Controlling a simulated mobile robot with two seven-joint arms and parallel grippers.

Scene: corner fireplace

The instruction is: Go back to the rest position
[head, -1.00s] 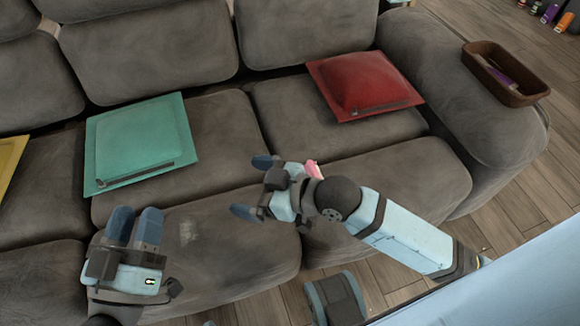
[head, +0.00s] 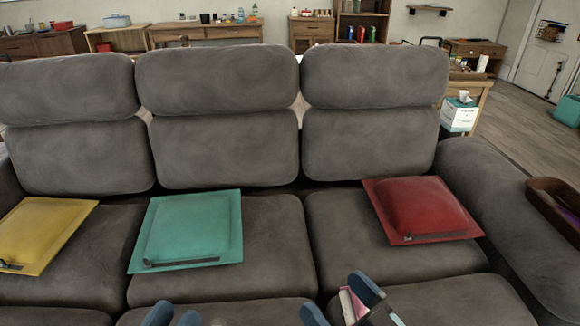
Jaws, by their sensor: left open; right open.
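The rest of both arms is mostly out of view.
A yellow cushion (head: 42,232), a teal cushion (head: 190,228) and a red cushion (head: 420,208) lie on the sofa seats. A brown basket (head: 548,205) sits on the right armrest. A tissue box (head: 459,115) and wooden furniture stand behind the sofa.

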